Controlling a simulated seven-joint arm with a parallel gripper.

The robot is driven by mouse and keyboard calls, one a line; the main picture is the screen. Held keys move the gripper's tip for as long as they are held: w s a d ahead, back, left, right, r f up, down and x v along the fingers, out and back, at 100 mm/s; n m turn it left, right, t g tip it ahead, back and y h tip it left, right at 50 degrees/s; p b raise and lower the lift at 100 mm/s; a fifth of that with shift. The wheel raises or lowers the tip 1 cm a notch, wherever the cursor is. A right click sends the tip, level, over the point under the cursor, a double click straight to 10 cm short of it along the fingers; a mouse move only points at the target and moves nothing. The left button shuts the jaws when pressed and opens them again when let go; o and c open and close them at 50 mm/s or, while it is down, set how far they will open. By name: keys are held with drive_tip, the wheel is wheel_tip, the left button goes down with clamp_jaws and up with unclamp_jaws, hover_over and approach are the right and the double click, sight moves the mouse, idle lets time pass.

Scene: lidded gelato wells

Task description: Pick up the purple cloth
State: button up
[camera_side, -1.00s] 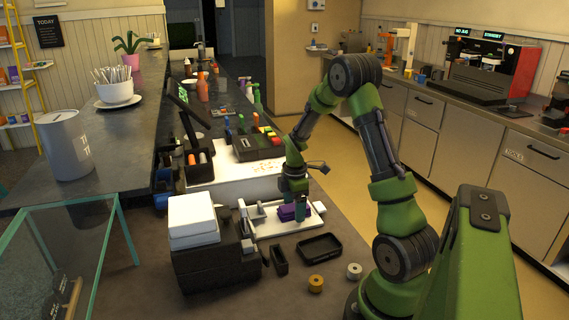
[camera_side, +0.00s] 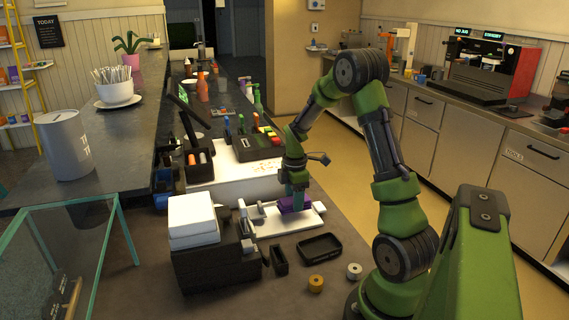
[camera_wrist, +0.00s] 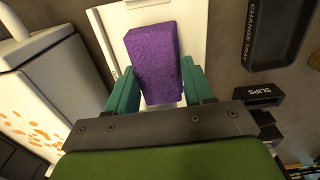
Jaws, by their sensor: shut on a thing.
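The purple cloth (camera_wrist: 153,52) is a thick, folded block and lies on a white tray (camera_wrist: 185,12) in the wrist view. In the side view the cloth (camera_side: 298,205) shows partly, behind and beside my gripper. My gripper (camera_wrist: 152,90) has its two teal fingers on either side of the cloth's near end, shut on it. In the side view my gripper (camera_side: 296,200) points down at the tray (camera_side: 277,225). The cloth appears to be at tray level; I cannot tell whether it is clear of the surface.
A black change tray (camera_side: 320,248) lies in front of the white tray, with a yellow roll (camera_side: 316,284) and a white roll (camera_side: 354,271) nearby. A white-topped black box (camera_side: 212,262) stands to the left. A slim black slips holder (camera_side: 279,261) sits between.

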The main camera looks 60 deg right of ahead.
drive_tip(key=s+a, duration=0.3)
drive_tip(key=s, duration=0.1)
drive_tip(key=s+a+r, duration=0.1)
drive_tip(key=s+a, duration=0.2)
drive_tip(key=s, duration=0.1)
drive_tip(key=s+a+r, duration=0.1)
drive_tip(key=s+a, duration=0.3)
drive_tip(key=shift+s+r, duration=0.2)
drive_tip(key=shift+s, duration=0.15)
drive_tip(key=o, duration=0.3)
drive_tip(key=shift+d, duration=0.1)
drive_tip(key=c, duration=0.6)
drive_tip(key=w+d+r, duration=0.4)
drive_tip(key=w, duration=0.6)
drive_tip(key=w+d+r, duration=0.4)
drive_tip(key=w+d, duration=0.1)
drive_tip(key=w, duration=0.5)
drive_tip(key=w+d+r, duration=0.4)
drive_tip(key=w, duration=0.6)
drive_tip(key=shift+d, duration=0.3)
